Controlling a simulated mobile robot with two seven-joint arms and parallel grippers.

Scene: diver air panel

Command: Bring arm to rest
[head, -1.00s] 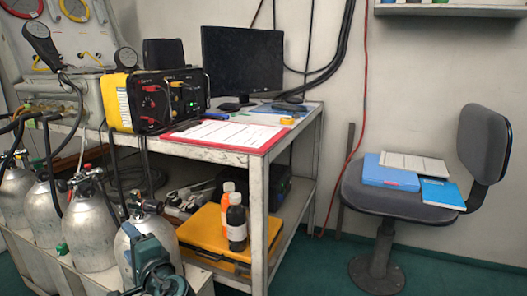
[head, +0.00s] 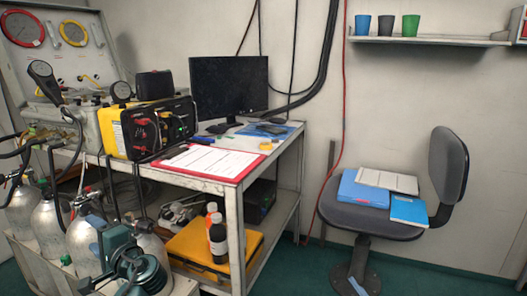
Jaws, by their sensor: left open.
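My left gripper (head: 98,250) is at the lower left of the head view, at the end of a teal and dark arm. It is open, and no held object shows between its fingers. It is in front of the silver air cylinders (head: 86,245) in the picture and hides part of them. Whether it touches them cannot be told. My right gripper cannot be made out.
A metal bench (head: 232,205) carries a yellow-black air panel box (head: 150,127), a monitor (head: 228,86) and a red clipboard (head: 212,162). Bottles (head: 217,240) and a yellow case (head: 188,248) are below. A chair (head: 375,220) stands right. Cups (head: 387,25) are on a wall shelf.

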